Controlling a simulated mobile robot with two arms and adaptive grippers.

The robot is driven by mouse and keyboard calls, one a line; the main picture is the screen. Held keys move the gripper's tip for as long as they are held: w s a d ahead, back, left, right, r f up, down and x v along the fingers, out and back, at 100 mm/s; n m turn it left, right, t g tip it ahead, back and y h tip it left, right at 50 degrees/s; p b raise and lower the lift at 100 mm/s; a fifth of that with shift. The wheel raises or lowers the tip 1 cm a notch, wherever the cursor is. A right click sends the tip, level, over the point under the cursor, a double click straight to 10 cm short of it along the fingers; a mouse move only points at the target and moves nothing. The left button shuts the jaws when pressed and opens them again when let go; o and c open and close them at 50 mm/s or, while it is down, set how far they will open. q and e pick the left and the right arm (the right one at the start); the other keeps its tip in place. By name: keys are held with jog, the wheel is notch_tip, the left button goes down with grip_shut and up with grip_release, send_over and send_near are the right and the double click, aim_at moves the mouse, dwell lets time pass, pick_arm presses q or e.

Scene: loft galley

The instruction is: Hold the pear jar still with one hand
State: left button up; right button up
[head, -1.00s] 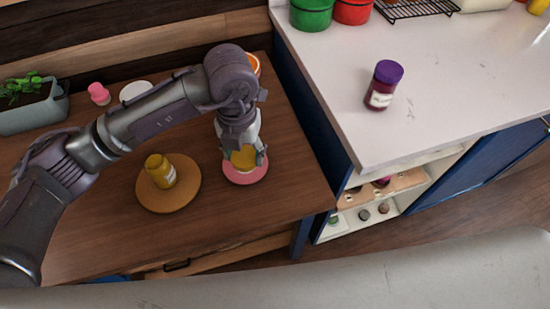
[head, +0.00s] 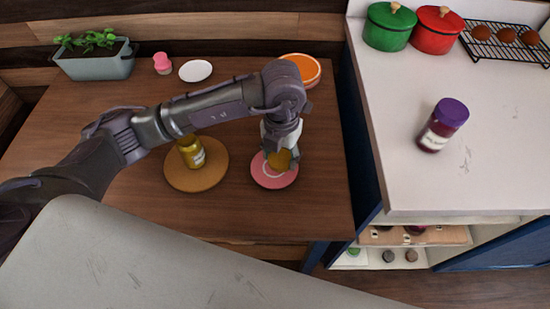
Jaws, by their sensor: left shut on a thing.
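My left gripper (head: 279,160) comes down over a round pink coaster (head: 264,181) on the wooden table. It is shut on an amber-yellow jar (head: 282,159), mostly hidden by the fingers; whether it touches the coaster is hard to tell. A second yellow jar (head: 192,154) with a pale label stands on a round orange-brown board (head: 189,182) left of the gripper, partly behind my forearm. No label is readable, so I cannot tell by label which is the pear jar. My right gripper is not in view.
A purple-lidded jar (head: 442,126) stands on the white counter (head: 490,180). Green (head: 389,27) and red (head: 436,31) pots stand behind it. An orange bowl (head: 301,69), white dish (head: 196,71), pink item (head: 162,64) and planter (head: 97,62) line the table's back. The table's right front is clear.

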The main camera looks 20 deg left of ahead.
aim_at(274, 162)
pick_arm(q)
jog(key=shift+w+a+f, duration=0.75)
jog(key=shift+a+f, duration=0.05)
jog(key=shift+a, duration=0.2)
notch_tip(274, 162, down, 4)
jog(key=shift+r+p, duration=0.1)
jog(key=shift+p, duration=0.3)
jog(key=shift+f, duration=0.25)
jog(key=o, duration=1.3)
